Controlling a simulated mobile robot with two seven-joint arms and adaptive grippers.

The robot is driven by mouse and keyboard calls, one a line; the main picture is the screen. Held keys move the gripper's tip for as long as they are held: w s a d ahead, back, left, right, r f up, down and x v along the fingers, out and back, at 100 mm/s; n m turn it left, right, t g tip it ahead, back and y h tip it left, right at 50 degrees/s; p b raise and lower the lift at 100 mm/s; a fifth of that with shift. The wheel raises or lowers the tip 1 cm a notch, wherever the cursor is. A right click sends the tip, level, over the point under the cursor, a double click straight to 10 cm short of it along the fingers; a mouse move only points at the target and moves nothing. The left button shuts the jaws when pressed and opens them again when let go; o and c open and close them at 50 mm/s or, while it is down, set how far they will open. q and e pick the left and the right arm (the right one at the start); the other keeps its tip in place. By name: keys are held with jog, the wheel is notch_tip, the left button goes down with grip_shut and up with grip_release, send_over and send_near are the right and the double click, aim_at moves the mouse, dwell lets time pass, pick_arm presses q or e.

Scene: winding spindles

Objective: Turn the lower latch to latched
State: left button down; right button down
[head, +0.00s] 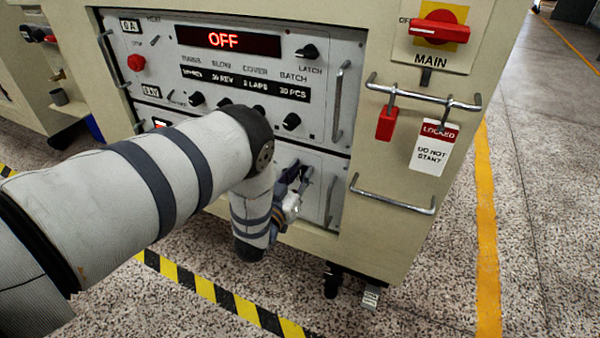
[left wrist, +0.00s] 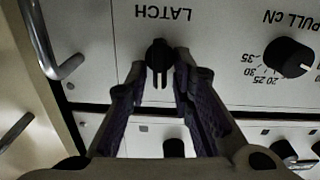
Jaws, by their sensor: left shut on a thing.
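The lower latch knob (left wrist: 160,56) is a small black knob under the upside-down word LATCH in the left wrist view. Its grooved bar points down the picture. My left gripper (head: 300,178) is at the lower panel (head: 325,165) in the head view, its fingers partly behind my forearm. In the left wrist view my left gripper (left wrist: 160,80) is shut on the knob, one finger on each side. In the head view the knob is hidden. The upper latch knob (head: 307,51) is black and sits at the top right of the upper panel. My right gripper is not in view.
A PULL CN dial (left wrist: 288,57) is beside the knob. Metal handles stand out from the panels (head: 338,100) and cabinet (head: 395,194). A red padlock (head: 386,123) and a LOCKED tag (head: 434,147) hang from a rail. The display (head: 228,40) reads OFF.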

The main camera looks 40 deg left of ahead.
pick_arm(q)
jog(key=shift+s+a+f+n+p, duration=0.1)
jog(key=shift+a+f+n+p, duration=0.1)
jog(key=shift+n, duration=2.6)
jog(key=shift+w+a+f+n+p, duration=0.1)
jog(key=shift+f+n, duration=0.1)
jog(key=shift+n, duration=2.6)
jog(key=shift+s+a+f+n+p, duration=0.1)
jog(key=shift+a+f+n+p, duration=0.1)
jog(key=shift+n, duration=2.6)
jog(key=shift+d, duration=0.1)
jog(key=c, duration=1.7)
grip_release()
jog(key=v, duration=1.2)
